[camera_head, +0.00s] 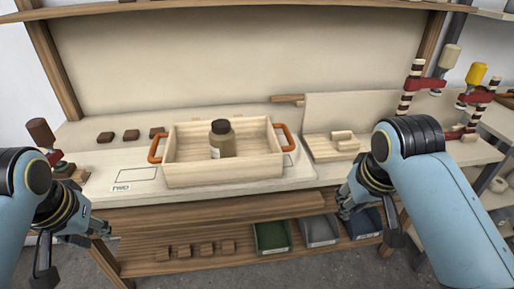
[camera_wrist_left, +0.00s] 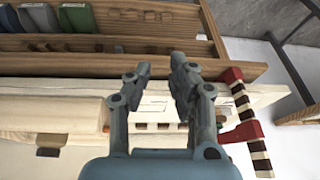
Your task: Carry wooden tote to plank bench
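The wooden tote (camera_head: 222,174) is an open pale box with an orange-brown handle at each end. It sits upright on the bench top (camera_head: 131,172), with a brown bottle (camera_head: 221,139) with a dark cap standing inside. My left gripper (camera_head: 112,236) is in front of the bench at lower left, apart from the tote. In the left wrist view its two fingers (camera_wrist_left: 160,72) stand apart with nothing between them. My right gripper (camera_head: 345,212) is in front of the bench at right, below and apart from the right handle. Its fingers are small and partly hidden by my arm.
A small wooden piece (camera_head: 331,146) lies right of the tote, by an upright board. Red clamps (camera_head: 425,83) stand at the right, another clamp (camera_head: 42,135) at the left. Green, grey and blue bins (camera_head: 271,237) and several wooden blocks (camera_head: 194,250) sit on the lower shelf.

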